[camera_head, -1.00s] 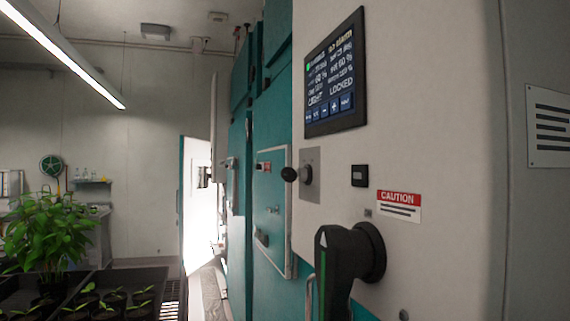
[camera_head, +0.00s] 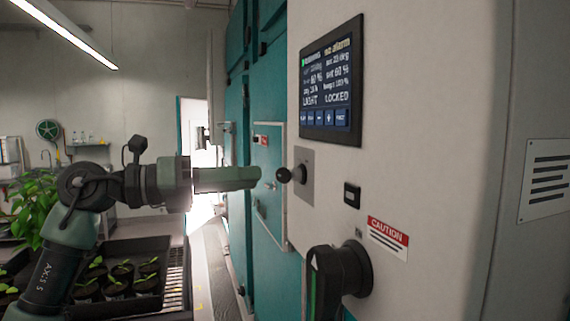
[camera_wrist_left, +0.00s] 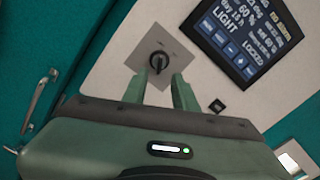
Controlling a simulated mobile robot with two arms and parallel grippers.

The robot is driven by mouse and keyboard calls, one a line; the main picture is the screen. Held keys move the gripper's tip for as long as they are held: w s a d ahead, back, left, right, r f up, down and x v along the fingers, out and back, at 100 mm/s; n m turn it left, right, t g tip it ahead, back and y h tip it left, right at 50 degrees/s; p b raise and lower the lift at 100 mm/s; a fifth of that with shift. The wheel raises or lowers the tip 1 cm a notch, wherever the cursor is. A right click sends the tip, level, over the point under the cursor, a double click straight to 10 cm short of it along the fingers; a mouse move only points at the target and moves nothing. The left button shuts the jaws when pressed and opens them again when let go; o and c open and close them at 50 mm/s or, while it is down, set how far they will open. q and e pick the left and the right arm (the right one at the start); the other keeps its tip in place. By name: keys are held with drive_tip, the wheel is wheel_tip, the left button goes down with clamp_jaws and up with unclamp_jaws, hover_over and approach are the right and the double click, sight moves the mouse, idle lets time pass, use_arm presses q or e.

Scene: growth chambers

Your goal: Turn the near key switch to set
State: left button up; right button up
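The key switch (camera_head: 297,174) is a black knob on a square grey plate, set in the pale front panel below the screen. In the left wrist view the key switch (camera_wrist_left: 158,62) shows face on, its bar close to upright in the picture. My left gripper (camera_head: 257,177) comes in from the left and points at the knob, with a small gap between them. In the left wrist view its two green fingers (camera_wrist_left: 158,88) are apart and empty, with the switch beyond the gap between them. My right gripper is in neither view.
The screen (camera_head: 331,80) reads LIGHT and LOCKED. A large black rotary handle (camera_head: 345,270) juts out below, beside a red CAUTION label (camera_head: 388,238). Teal chamber doors (camera_head: 268,120) stand behind. A tray of seedlings (camera_head: 150,245) is at lower left.

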sight(286, 171)
use_arm(q)
drive_tip(key=shift+w+d+r, duration=0.1)
drive_tip(key=shift+d+r, duration=0.05)
drive_tip(key=shift+d, duration=0.3)
drive_tip(key=p+x, duration=0.3)
drive_tip(key=x, duration=0.3)
drive_tip(key=shift+w+d, duration=0.2)
drive_tip(key=shift+d, duration=0.15)
drive_tip(key=shift+w, duration=0.1)
drive_tip(key=shift+f, duration=0.2)
clamp_jaws()
